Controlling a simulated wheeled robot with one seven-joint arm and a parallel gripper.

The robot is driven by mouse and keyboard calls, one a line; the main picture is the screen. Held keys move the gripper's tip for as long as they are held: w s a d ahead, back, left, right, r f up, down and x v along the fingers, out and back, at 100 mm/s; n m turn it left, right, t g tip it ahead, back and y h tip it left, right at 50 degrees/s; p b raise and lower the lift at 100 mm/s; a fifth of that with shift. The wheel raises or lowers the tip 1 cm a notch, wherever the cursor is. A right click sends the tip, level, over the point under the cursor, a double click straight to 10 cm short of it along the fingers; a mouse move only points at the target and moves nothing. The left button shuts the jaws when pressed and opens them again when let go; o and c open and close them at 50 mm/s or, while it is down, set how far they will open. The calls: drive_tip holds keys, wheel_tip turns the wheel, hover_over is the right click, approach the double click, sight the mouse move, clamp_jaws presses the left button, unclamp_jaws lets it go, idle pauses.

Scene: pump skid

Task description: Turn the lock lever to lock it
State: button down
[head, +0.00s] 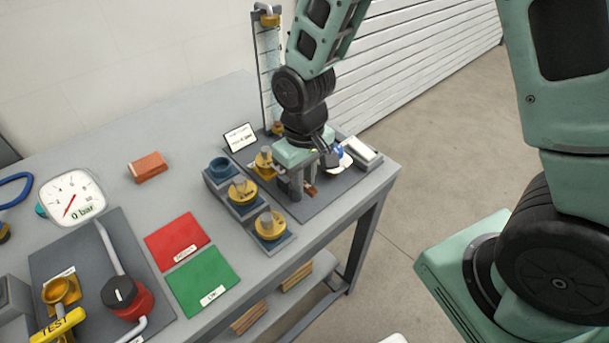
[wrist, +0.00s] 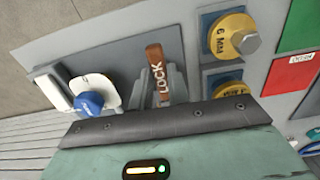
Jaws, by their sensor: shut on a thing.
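The lock lever (wrist: 154,58) is a brown bar with the word LOCK along it, in the middle of the wrist view. In the head view only a small brown part of the lever (head: 311,189) shows below my gripper (head: 303,183). In the wrist view my gripper (wrist: 163,85) has its grey fingers at the lower part of the lever, and they are shut on it. The fingers and palm hide the lever's lower end and part of its mount.
A blue knob (wrist: 90,102) on a white plate is close to the lever. Yellow-capped fittings (head: 270,225) stand beside the panel. Red (head: 177,239) and green (head: 204,281) mats, a gauge (head: 73,196) and a brick-red block (head: 148,167) lie farther left.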

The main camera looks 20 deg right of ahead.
drive_tip(key=c, duration=1.3)
unclamp_jaws()
drive_tip(key=shift+c, duration=0.2)
wheel_tip(320, 180, up, 18)
drive_tip(key=shift+f, duration=0.25)
